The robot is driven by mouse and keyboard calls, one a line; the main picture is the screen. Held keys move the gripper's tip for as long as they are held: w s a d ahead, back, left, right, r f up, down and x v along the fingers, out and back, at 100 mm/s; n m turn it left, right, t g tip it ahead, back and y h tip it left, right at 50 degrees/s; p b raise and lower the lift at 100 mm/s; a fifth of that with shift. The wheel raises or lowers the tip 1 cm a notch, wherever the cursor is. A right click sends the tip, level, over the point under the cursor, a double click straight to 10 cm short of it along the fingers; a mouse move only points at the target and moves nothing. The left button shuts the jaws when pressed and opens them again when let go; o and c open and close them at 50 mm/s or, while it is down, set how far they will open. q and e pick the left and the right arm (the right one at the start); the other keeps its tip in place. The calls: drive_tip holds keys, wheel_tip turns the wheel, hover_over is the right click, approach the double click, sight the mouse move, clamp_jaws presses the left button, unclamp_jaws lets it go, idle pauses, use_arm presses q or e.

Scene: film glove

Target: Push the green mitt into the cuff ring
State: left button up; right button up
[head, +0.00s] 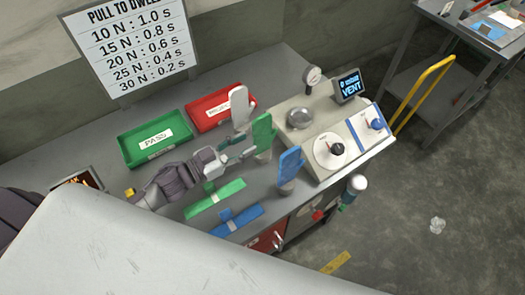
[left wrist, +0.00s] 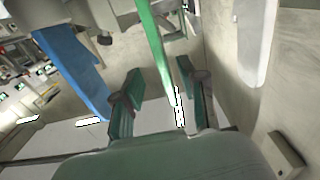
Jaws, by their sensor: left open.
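The green mitt (head: 263,132) stands upright on the bench between a white mitt (head: 239,103) and a blue mitt (head: 290,164). My left gripper (head: 243,147) is beside it, fingers open toward it. In the left wrist view, the green mitt (left wrist: 154,45) appears edge-on, as a thin strip between the two open fingers (left wrist: 160,77) with gaps on both sides. A round grey fitting (head: 300,117) sits on the beige tester; I cannot tell for sure that it is the cuff ring. My right gripper is not in view.
A green PASS tray (head: 127,151) and a red tray (head: 196,123) stand behind. Green (head: 215,199) and blue (head: 246,214) flat pieces lie in front. The tester (head: 318,178) carries a gauge, dials and a VENT display (head: 350,86). The blue mitt (left wrist: 70,65) stands close by.

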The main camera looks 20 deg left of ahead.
sight(262, 135)
use_arm(q)
drive_tip(key=b+x, duration=0.1)
drive_tip(key=x, duration=0.5)
drive_tip(key=shift+w, duration=0.1)
drive_tip(key=shift+w+f, duration=0.1)
drive_tip(key=shift+w, duration=0.2)
drive_tip(key=shift+s, duration=0.1)
drive_tip(key=shift+c, duration=0.6)
drive_tip(key=c, duration=0.5)
clamp_jaws()
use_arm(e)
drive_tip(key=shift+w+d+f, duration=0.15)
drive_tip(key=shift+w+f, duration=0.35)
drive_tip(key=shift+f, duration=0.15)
